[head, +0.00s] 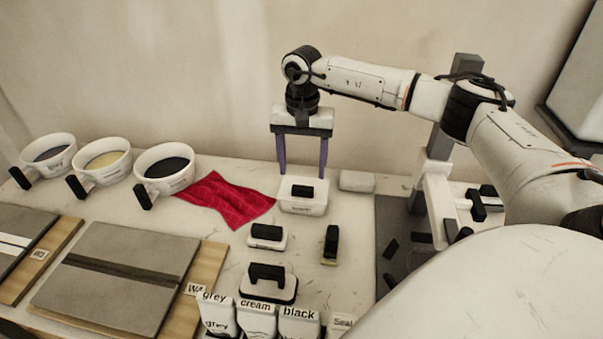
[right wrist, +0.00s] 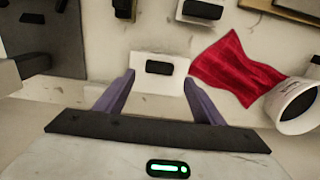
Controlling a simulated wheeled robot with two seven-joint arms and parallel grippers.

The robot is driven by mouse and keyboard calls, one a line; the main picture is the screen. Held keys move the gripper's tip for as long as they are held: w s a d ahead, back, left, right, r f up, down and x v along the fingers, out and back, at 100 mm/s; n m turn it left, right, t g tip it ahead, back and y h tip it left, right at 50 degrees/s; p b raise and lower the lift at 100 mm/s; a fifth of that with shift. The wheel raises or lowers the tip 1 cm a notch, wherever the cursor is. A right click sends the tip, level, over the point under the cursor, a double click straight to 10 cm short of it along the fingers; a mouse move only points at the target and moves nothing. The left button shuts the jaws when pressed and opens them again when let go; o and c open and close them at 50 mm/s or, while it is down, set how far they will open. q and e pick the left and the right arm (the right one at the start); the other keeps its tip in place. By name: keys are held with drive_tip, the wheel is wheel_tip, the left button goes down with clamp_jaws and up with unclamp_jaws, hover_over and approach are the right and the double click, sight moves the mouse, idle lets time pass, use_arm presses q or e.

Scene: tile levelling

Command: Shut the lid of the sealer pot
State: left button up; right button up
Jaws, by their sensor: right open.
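A white box-shaped pot (head: 303,207) with a small dark label stands at the back middle of the table; I take it as the sealer pot, though the label is too small to read surely. A black block (head: 302,191) shows on its top; it also shows in the right wrist view (right wrist: 159,68). I cannot tell whether the lid is open or shut. My right gripper (head: 303,174) points down, open and empty, its purple fingers spread at the pot's back side. In the right wrist view the fingertips (right wrist: 158,78) flank the pot. My left gripper is out of view.
A red cloth (head: 225,197) lies left of the pot, with white handled bowls (head: 163,170) beyond it. A pale block (head: 357,181) lies to the pot's right. Black-handled tools (head: 268,283) and labelled containers (head: 256,318) stand in front. A grey post (head: 440,140) rises at right.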

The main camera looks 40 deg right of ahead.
drive_tip(key=shift+r+p, duration=0.35)
drive_tip(key=shift+r, duration=3)
wheel_tip(320, 180, down, 7)
drive_tip(key=shift+f+b, duration=0.2)
drive_tip(key=shift+b, duration=0.6)
drive_tip(key=shift+f, duration=0.4)
drive_tip(key=shift+d+r, duration=0.1)
drive_tip(key=shift+r, duration=0.2)
drive_tip(key=shift+r, duration=0.1)
